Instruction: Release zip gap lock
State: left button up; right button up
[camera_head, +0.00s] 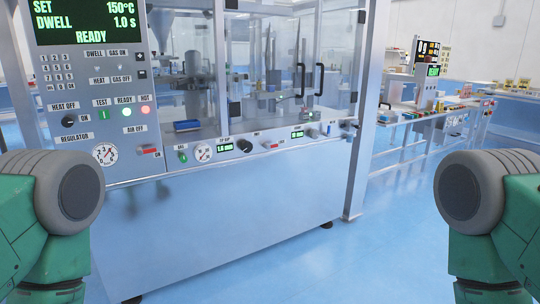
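A steel-framed machine with clear panels stands ahead, its control strip along the front edge. The strip carries a small green display (225,147), a black knob (244,146), a red-and-white lever-like part (270,145), a second display (297,134) and another knob (313,133). The labels are too small to read surely, so I cannot tell which part is the zip gap lock. My two green-and-grey arms show at the lower left and lower right, well apart from the strip. Neither gripper is in view.
A control panel (85,75) at the left reads SET 150°C, DWELL 1.0 s, READY. A round gauge (105,154) sits low on it. Black-handled doors (310,75) are on the machine. A bench (430,112) stands at the right. The blue floor between is clear.

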aim_at(265, 145)
jog(key=i+l+u, duration=0.25)
jog(key=i+l, duration=0.35)
jog(key=i+l+u, duration=0.15)
jog(key=i+l, duration=0.15)
jog(key=i+l+u, duration=0.1)
jog(key=i+l, duration=0.15)
jog(key=i+l+u, duration=0.15)
jog(key=l, duration=0.35)
jog(key=i+l+u, duration=0.1)
jog(key=i+l, duration=0.2)
jog(key=i+l+u, duration=0.15)
jog(key=l, duration=0.4)
jog(key=i+l+u, duration=0.1)
jog(key=i+l, duration=0.15)
jog(key=l, duration=0.2)
